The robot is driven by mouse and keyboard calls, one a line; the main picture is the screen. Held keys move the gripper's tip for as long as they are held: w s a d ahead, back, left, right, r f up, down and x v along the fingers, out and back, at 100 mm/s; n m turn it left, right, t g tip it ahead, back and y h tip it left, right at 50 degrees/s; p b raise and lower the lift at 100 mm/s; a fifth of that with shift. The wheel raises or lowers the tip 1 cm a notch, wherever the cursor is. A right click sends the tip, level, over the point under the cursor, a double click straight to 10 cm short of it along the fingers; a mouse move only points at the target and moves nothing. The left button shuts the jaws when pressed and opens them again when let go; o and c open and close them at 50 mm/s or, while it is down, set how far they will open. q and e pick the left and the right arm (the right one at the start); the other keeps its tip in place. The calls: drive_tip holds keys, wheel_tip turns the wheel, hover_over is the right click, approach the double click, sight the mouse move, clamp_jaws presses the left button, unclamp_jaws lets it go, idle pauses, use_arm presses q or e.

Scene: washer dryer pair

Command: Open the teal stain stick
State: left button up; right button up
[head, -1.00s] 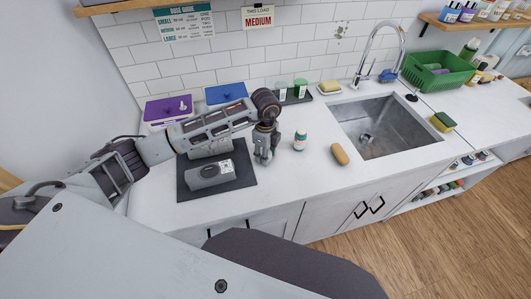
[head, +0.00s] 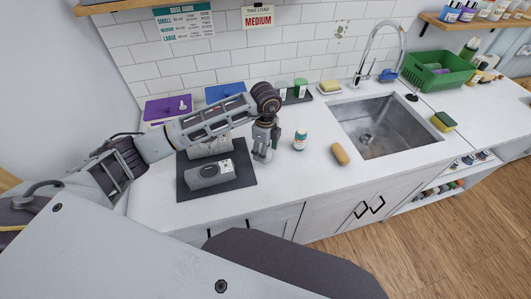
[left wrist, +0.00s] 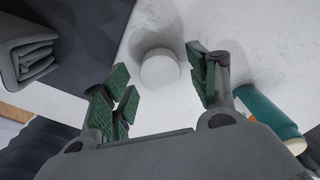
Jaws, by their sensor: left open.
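My left gripper (head: 262,157) points down over the counter, just left of this stick. In the left wrist view my left gripper (left wrist: 160,72) is open, with a round white piece (left wrist: 159,69) below and between its green-padded fingers. I cannot tell whether they touch it. The arm hides this piece in the head view. My right gripper is not in view.
A tan oval object (head: 340,154) and the sink (head: 390,130) are to the right. Purple (head: 168,106) and blue (head: 226,91) boxes stand behind. The counter front is mostly clear.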

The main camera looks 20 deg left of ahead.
use_arm(q)
wheel_tip(320, 180, up, 10)
drive_tip(key=b, duration=0.1)
drive_tip(key=shift+r+b, duration=0.15)
drive_tip(key=shift+b, duration=0.15)
drive_tip(key=shift+s+d, duration=0.1)
idle(0.8)
